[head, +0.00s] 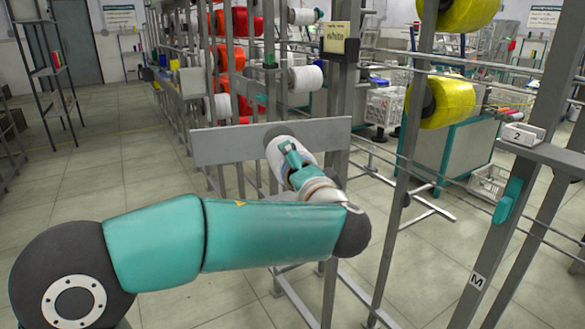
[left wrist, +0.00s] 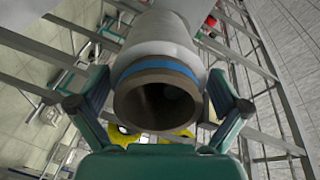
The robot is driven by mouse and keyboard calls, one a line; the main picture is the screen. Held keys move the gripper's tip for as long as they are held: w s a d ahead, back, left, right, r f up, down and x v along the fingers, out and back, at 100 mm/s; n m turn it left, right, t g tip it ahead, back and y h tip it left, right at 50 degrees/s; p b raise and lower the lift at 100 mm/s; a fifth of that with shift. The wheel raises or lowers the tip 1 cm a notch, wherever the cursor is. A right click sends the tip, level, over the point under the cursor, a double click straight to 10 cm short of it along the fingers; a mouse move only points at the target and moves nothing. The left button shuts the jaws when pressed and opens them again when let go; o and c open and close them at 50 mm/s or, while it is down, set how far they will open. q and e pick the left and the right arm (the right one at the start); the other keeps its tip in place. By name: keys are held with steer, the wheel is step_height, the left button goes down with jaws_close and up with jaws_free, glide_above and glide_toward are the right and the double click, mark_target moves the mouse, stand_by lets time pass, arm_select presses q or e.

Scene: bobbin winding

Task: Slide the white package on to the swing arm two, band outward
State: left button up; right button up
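The white package (head: 275,158) is in the middle of the head view, in front of a grey plate (head: 225,146). A dark round end shows at its upper left. My left gripper (head: 290,152) is shut on the white package. In the left wrist view the white package (left wrist: 160,38) lies between the two fingers, with a blue band and an open brown tube end facing the camera. A white tag marked 2 (head: 524,133) sits on a grey bar at the right. I cannot tell which part is swing arm two. My right gripper is not in view.
A creel of grey posts stands behind, with white, red and yellow packages (head: 447,100) on it. A card reading "white" (head: 336,38) is on one post. A teal handle (head: 508,200) is on the right post. The floor at left (head: 110,185) is clear.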

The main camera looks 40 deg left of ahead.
arm_select(q)
steer(key=f+v, duration=0.1)
steer(key=v, duration=1.1)
steer(key=shift+r, duration=0.45)
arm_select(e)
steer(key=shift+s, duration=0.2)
arm_select(q)
steer(key=shift+s+a, duration=0.1)
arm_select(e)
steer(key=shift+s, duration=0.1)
